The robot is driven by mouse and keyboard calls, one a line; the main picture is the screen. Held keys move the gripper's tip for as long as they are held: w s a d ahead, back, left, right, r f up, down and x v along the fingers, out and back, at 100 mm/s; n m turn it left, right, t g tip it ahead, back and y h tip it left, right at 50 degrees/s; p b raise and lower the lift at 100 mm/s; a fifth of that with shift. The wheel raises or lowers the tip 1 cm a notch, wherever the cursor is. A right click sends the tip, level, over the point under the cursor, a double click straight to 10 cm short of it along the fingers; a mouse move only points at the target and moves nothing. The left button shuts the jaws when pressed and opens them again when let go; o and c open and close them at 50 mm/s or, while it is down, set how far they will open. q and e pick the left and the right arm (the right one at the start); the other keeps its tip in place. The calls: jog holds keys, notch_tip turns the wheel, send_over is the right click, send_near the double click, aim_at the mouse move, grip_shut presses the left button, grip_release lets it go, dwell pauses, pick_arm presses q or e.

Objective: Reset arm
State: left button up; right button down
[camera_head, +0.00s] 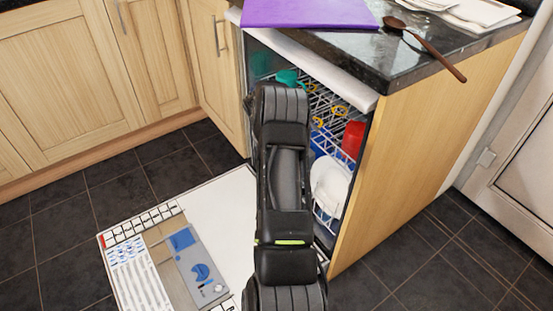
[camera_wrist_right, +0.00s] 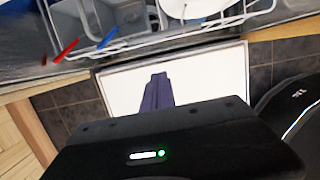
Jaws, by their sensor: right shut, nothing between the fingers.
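My right arm (camera_head: 283,190) reaches from the bottom middle of the head view up to the open dishwasher. Its gripper is hidden from the head view. In the right wrist view the right gripper's dark fingers (camera_wrist_right: 157,80) are together and empty, in front of a white panel. The dishwasher's racks show beyond the fingers. My left gripper is in neither view.
The dishwasher door (camera_head: 225,205) lies open low over the dark tiled floor. A rack (camera_wrist_right: 130,35) holds dishes, including a red cup (camera_head: 352,139) and white plate (camera_head: 329,185). Above, the dark counter (camera_head: 350,50) carries a purple mat (camera_head: 305,12) and wooden spoon (camera_head: 428,50). Cabinets stand left.

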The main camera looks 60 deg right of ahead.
dwell(0.7)
jog(key=w+a+f+m+t, duration=0.4)
jog(key=w+a+f+m, duration=0.45)
jog(key=a+m, duration=0.2)
jog(key=w+a+f+m+y, duration=0.1)
jog(key=a+f+m, duration=0.15)
jog(key=a, duration=0.75)
jog(key=w+a+f+m+y, duration=0.1)
jog(key=a+f+m+y, duration=0.15)
jog(key=a, duration=0.85)
jog(key=s+a+m+y, duration=0.1)
jog(key=s+a, duration=0.2)
jog(key=a, duration=0.6)
jog(key=s+a+m, duration=0.1)
jog(key=s+a, duration=0.2)
jog(key=a, duration=0.6)
jog(key=s+a+r+n+g+y, duration=0.1)
jog(key=s+a+n, duration=0.1)
jog(key=s+a, duration=0.4)
jog(key=s+a+r+n+g+y, duration=0.15)
jog(key=s+a, duration=0.25)
jog(key=a, duration=0.4)
notch_tip(320, 180, up, 25)
jog(key=p, duration=2.5)
jog(key=shift+s+a+h+p, duration=0.25)
jog(key=shift+s+h+p, duration=0.05)
jog(key=shift+p, duration=0.05)
